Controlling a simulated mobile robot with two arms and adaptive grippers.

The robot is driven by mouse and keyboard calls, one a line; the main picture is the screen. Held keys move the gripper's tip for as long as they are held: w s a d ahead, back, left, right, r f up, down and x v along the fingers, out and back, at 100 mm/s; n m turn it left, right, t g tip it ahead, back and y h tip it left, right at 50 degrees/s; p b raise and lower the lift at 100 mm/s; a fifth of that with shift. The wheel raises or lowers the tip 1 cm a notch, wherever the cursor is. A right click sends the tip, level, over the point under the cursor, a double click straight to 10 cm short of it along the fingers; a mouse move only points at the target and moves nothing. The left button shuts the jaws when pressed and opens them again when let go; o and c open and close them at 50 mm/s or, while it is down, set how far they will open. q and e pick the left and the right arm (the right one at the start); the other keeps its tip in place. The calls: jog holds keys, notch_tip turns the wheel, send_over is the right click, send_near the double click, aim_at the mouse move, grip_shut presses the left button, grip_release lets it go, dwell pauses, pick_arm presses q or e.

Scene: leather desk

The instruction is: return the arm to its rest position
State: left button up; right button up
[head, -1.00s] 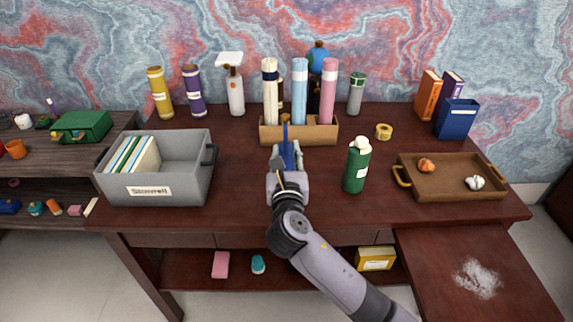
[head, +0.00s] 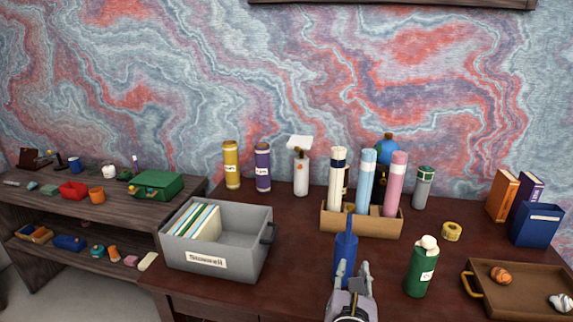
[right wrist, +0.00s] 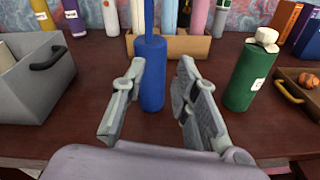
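My right gripper (head: 350,273) is at the bottom of the head view, in front of a blue bottle (head: 345,252) with a long thin neck. In the right wrist view, the fingers of the gripper (right wrist: 160,75) are spread wide. The blue bottle (right wrist: 151,85) stands upright on the desk just beyond the fingertips, seen through the gap, and nothing is gripped. My left gripper is not in view.
A green bottle (head: 421,268) stands right of my gripper. A grey bin (head: 250,255) with folders is at left, a wooden holder (head: 362,224) with rolled tubes is behind, and a brown tray (head: 510,302) is at right. Bare desk lies between the bin and the blue bottle.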

jog(key=s+d+f+m+g+y, duration=0.1)
jog(key=s+d+f+m+g, duration=0.15)
jog(key=s+f+m, duration=0.4)
jog(key=s+d+f+m+g+y, duration=0.1)
jog(key=s+f+m+g, duration=0.3)
jog(key=s+f+m, duration=0.3)
jog(key=s+f+m+g+y, duration=0.2)
jog(key=s+f+m+g, duration=0.1)
jog(key=s+m, duration=0.45)
jog(key=s+f+m+g+y, duration=0.1)
jog(key=s+f+m+g, duration=0.2)
jog(key=s+m, duration=0.45)
notch_tip(320, 180, down, 27)
jog(key=s+g, duration=0.1)
jog(key=s, duration=0.2)
jog(key=s+d+f+g, duration=0.1)
jog(key=s+d+f, duration=0.1)
jog(key=s+f, duration=1.3)
jog(key=shift+s+d+f+n, duration=0.2)
jog(key=shift+s+f+n, duration=0.1)
jog(key=shift+s+n, duration=0.25)
jog(key=shift+g, duration=0.25)
